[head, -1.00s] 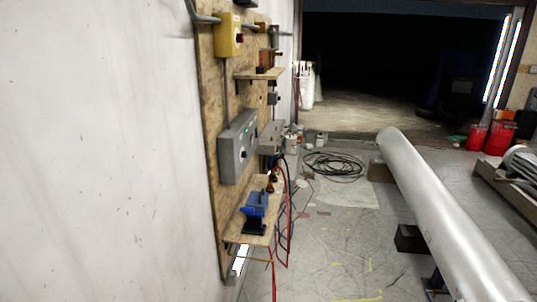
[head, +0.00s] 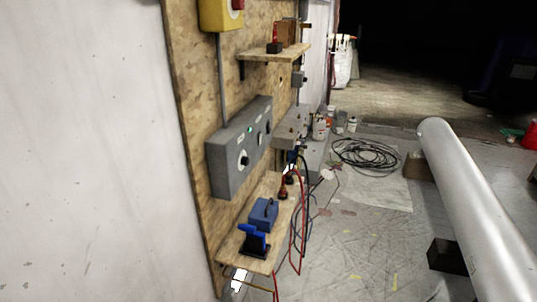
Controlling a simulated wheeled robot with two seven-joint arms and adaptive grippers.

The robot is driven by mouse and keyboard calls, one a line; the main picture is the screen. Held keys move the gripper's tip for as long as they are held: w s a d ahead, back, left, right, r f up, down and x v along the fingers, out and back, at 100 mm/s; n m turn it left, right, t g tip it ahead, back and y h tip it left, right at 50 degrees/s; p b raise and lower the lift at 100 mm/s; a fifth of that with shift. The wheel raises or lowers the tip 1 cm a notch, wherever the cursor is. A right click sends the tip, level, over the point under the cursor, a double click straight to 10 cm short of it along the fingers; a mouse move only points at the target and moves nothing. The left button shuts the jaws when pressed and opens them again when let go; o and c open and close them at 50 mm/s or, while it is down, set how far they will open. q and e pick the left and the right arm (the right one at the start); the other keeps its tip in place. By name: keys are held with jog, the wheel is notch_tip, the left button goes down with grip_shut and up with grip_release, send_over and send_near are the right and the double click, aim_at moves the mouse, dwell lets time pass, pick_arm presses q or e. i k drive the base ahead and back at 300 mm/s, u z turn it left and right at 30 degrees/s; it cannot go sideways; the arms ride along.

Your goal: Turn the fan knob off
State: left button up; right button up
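A grey control box (head: 238,148) is mounted on a wooden board on the wall, left of the middle in the head view. Neither of my grippers shows in the head view.
Below the box, a wooden shelf (head: 232,247) holds blue tools, with red and black cables hanging beside it. A yellow box (head: 221,14) and a small upper shelf (head: 268,58) are above. A large silver pipe (head: 470,195) lies right.

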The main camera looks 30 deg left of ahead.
aim_at(244, 160)
jog(key=u, duration=0.4)
jog(key=i, duration=1.1)
jog(key=u, duration=0.6)
